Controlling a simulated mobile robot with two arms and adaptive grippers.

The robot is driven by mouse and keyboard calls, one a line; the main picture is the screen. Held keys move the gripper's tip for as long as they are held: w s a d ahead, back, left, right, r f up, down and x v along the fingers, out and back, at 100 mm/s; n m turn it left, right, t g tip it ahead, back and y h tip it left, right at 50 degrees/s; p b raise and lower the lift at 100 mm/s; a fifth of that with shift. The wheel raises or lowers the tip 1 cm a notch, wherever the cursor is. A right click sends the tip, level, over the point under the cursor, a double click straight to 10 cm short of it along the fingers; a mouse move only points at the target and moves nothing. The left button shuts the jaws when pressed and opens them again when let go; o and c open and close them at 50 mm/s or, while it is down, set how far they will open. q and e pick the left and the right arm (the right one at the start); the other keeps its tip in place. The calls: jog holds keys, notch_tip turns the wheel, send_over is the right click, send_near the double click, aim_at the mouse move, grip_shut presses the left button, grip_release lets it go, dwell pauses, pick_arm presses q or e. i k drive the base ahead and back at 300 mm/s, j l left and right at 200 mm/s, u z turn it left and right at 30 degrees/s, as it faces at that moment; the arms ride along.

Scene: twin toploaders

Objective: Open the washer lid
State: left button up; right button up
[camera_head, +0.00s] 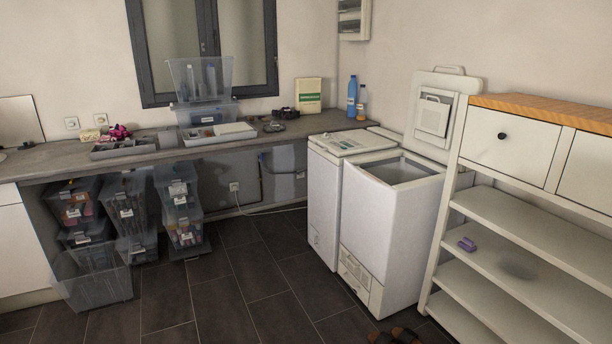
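Two white top-loading machines stand side by side right of the counter. The left machine (324,200) has its flat top lid (352,142) down, with markings along the top that are too small to read. The right machine (385,235) is open at the top and shows a grey interior (396,170). A white panel (434,112), which looks like its raised lid, stands upright behind the opening. I cannot tell from the picture which machine is the washer. Neither of my grippers is in view.
A white shelf unit (520,240) with a wooden top stands close on the right. A grey counter (60,160) runs along the left, with clear bins (125,205) below. Bottles (352,97) stand near the left machine. Dark brown items (398,336) lie at the bottom edge. The tiled floor is mostly clear.

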aim_at(357, 142)
jog(key=i+j+u, duration=0.1)
jog(key=i+u, duration=0.2)
jog(key=i, duration=1.75)
